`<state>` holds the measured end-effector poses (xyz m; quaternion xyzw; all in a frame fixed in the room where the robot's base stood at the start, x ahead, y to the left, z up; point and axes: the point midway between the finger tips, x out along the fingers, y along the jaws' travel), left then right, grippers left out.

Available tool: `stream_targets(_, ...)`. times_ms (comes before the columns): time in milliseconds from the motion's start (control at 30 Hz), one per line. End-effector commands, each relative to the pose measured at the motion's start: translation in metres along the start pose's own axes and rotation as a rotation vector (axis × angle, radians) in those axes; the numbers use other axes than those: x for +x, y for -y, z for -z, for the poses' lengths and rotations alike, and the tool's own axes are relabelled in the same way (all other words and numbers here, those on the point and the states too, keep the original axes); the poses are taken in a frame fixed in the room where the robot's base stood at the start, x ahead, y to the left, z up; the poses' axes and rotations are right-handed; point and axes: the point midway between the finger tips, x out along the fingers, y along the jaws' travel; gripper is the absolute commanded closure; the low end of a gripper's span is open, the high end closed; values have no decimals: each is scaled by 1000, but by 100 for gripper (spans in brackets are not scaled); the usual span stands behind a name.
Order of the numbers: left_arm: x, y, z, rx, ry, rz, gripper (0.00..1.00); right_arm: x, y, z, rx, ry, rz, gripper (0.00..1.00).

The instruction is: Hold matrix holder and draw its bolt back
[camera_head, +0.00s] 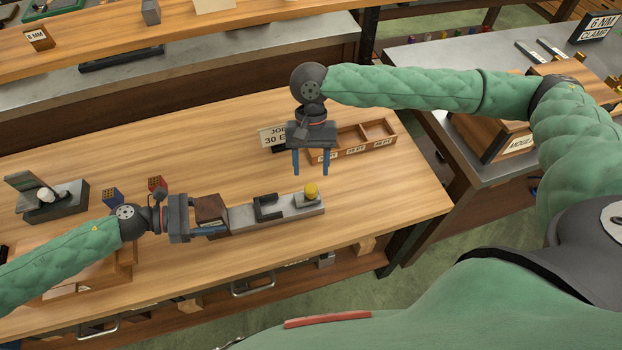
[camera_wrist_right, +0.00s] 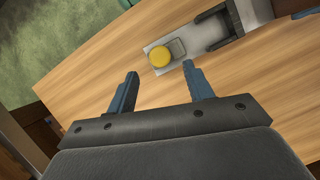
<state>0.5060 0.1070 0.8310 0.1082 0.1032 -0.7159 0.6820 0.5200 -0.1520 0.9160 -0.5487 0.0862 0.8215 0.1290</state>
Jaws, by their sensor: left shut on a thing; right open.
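The matrix holder (camera_head: 243,217) is a long grey metal bar lying on the wooden bench, with a dark bracket (camera_head: 268,207) on its middle. A yellow round knob (camera_head: 311,190), which looks like the bolt's handle, sits at its right end. The knob also shows in the right wrist view (camera_wrist_right: 160,57). My left gripper (camera_head: 207,230) is shut on the holder's left end, by a brown block (camera_head: 210,210). My right gripper (camera_head: 310,172) is open and empty, pointing down above the bench behind the knob. In the right wrist view its fingers (camera_wrist_right: 162,90) are apart and clear of the knob.
A wooden tray with labelled compartments (camera_head: 378,131) and a job sign (camera_head: 272,138) stand behind the right gripper. Bare bench lies right of the holder.

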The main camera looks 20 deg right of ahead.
Motion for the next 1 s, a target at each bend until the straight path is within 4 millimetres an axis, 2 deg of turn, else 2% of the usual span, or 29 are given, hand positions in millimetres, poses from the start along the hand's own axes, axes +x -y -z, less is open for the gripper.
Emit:
stream_targets(33, 0, 0, 0, 0, 0, 0, 64, -10, 0, 0, 0, -2, 1, 48)
stream_targets(200, 0, 0, 0, -1, 0, 1, 64, -34, 0, 0, 0, -2, 0, 48)
stream_targets(333, 0, 0, 0, -1, 0, 1, 64, -44, 0, 0, 0, 0, 0, 48)
stream_targets(1000, 0, 0, 0, -1, 0, 1, 64, -48, 0, 0, 0, 0, 0, 48)
